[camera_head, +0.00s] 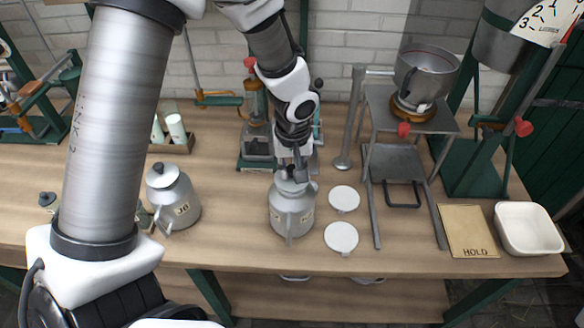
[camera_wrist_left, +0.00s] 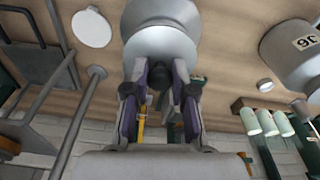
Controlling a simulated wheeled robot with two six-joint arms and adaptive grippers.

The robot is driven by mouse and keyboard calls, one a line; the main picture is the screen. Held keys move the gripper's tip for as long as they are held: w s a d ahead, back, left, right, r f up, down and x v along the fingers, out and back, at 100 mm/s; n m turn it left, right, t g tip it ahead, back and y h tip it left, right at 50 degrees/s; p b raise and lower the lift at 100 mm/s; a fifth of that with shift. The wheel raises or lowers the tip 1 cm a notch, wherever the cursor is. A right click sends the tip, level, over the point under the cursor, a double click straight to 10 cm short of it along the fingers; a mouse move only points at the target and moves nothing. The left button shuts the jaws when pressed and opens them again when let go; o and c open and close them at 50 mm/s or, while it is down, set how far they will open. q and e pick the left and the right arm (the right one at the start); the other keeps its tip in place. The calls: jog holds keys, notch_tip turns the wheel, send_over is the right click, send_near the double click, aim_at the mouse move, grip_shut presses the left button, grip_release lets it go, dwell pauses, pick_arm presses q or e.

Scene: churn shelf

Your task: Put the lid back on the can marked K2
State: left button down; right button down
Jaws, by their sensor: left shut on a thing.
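A grey metal can (camera_head: 292,212) with a small tag stands upright at the middle of the bench; its marking is too small to read surely. My left gripper (camera_head: 293,172) is directly above its mouth, pointing down, shut on a dark lid knob. The lid is mostly hidden by the fingers, and I cannot tell whether it is fully seated. In the left wrist view the fingers (camera_wrist_left: 160,98) flank the dark knob, with the can (camera_wrist_left: 162,35) beyond. A second can (camera_head: 180,207), tagged with what looks like 36 or J6, stands left with its lid on. My right gripper is not in view.
Two white discs (camera_head: 344,198) (camera_head: 341,237) lie right of the middle can. A metal stand (camera_head: 410,112) holds a pot (camera_head: 427,75). A HOLD board (camera_head: 467,230) and white tray (camera_head: 527,229) are at the right. Green equipment (camera_head: 256,158) stands behind the gripper.

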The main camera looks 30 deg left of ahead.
pick_arm(q)
jog(key=shift+f+b, duration=0.2)
jog(key=shift+b, duration=0.35)
dwell(0.8)
dwell(0.3)
jog(key=shift+c, duration=2)
grip_release()
jog(key=shift+r, duration=0.15)
jog(key=shift+r+p, duration=2.8)
jog(key=shift+r, duration=0.65)
grip_shut()
jog(key=shift+f, duration=0.15)
jog(key=shift+f+b, duration=2.65)
jog(key=shift+b, duration=0.05)
